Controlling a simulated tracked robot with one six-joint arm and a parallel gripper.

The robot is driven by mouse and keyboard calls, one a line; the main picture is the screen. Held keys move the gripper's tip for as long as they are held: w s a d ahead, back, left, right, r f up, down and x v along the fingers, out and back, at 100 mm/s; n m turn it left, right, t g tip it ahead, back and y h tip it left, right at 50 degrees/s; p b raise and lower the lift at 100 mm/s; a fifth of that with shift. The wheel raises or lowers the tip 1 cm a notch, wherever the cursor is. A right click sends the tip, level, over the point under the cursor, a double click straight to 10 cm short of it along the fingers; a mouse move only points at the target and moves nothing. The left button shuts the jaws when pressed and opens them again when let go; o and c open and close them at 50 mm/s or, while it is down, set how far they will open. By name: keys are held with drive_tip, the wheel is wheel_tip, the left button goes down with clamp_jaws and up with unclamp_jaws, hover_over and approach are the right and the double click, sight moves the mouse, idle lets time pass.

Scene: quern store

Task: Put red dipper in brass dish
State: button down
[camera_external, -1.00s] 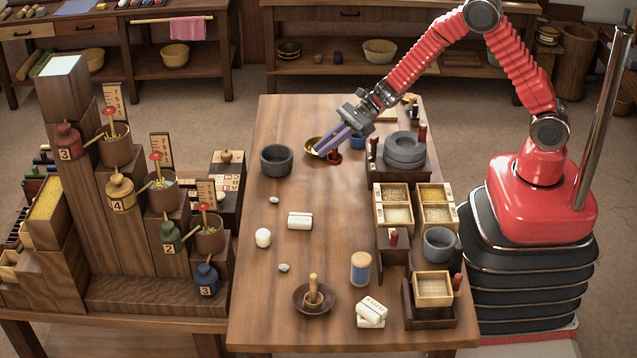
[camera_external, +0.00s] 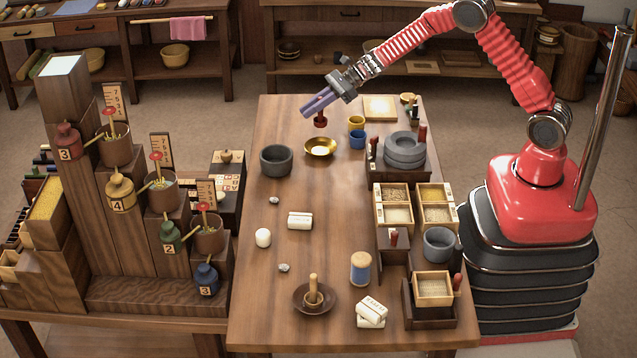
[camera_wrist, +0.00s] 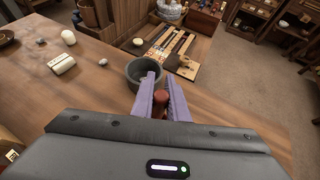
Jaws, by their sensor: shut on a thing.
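My gripper (camera_external: 314,104) is shut on the red dipper (camera_external: 320,119), which hangs from the fingertips in the air above the table's far part. In the wrist view the red dipper (camera_wrist: 159,99) shows between the two purple fingers (camera_wrist: 160,92). The brass dish (camera_external: 320,147) is a shallow, shiny gold bowl on the table, just below the dipper in the external view. The dipper is apart from the dish. The dish does not show in the wrist view.
A dark grey bowl (camera_external: 276,160) stands left of the dish. A yellow cup (camera_external: 356,123) and a blue cup (camera_external: 357,140) stand to its right. Grey stacked stones (camera_external: 404,148) sit farther right.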

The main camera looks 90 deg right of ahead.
sight(318, 120)
drive_tip(key=shift+f, duration=0.15)
drive_tip(key=shift+f, duration=3)
drive_tip(key=shift+f, duration=0.1)
drive_tip(key=shift+f, duration=1.75)
drive_tip(key=c, duration=1.7)
unclamp_jaws()
drive_tip(key=shift+f, duration=0.1)
drive_tip(key=shift+c, duration=0.2)
